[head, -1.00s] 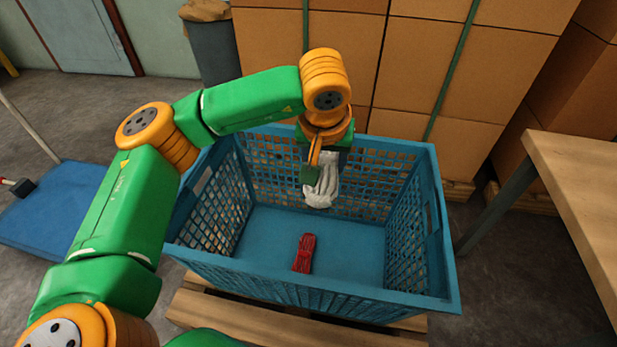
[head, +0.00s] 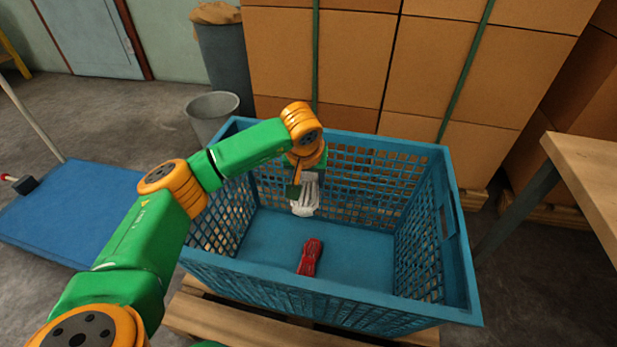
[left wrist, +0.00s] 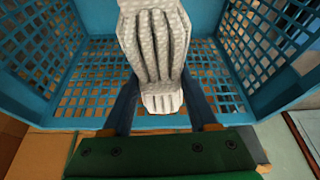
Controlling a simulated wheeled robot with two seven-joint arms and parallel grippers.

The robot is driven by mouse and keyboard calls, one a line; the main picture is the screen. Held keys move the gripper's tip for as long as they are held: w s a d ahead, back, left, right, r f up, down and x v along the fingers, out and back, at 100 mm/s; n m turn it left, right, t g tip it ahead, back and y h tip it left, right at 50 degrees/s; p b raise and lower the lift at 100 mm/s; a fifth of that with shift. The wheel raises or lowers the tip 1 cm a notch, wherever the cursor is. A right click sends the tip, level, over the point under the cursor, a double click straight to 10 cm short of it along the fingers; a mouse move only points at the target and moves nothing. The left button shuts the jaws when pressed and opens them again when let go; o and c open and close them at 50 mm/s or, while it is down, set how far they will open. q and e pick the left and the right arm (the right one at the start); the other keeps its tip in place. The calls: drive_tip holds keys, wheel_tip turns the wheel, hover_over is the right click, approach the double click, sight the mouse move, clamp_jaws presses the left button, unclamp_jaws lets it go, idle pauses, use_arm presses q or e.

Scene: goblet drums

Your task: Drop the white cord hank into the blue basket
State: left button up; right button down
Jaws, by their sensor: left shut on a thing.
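The white cord hank (head: 306,196) hangs in my left gripper (head: 298,188), inside the blue basket (head: 325,289) and above its floor. In the left wrist view the hank (left wrist: 156,45) is between the two fingers of my left gripper (left wrist: 160,108), which are shut on it. The basket's mesh walls (left wrist: 85,85) surround it there. The hank's lower end looks apart from the basket floor in the head view. My right gripper is not in view.
A red cord hank (head: 310,257) lies on the basket floor. The basket stands on a wooden pallet (head: 240,325). Stacked cardboard boxes (head: 440,70) stand behind, a grey bin (head: 212,112) behind left, a blue platform (head: 85,210) left, and a wooden table (head: 590,190) right.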

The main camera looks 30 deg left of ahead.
sight(308, 177)
use_arm(q)
drive_tip(key=shift+f, duration=0.15)
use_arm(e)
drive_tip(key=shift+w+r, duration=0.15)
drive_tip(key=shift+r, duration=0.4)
use_arm(q)
drive_tip(key=o, duration=1.5)
drive_tip(key=shift+c, duration=0.2)
drive_tip(key=p+v, duration=0.2)
drive_tip(key=v, duration=0.4)
drive_tip(key=shift+r, duration=0.3)
drive_tip(key=shift+s+d+r, duration=0.1)
drive_tip(key=shift+s+r, duration=0.1)
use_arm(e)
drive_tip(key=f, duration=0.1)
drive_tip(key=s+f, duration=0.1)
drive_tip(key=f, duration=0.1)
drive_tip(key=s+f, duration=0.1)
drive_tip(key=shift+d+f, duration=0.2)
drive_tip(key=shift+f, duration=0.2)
use_arm(q)
drive_tip(key=shift+r, duration=0.1)
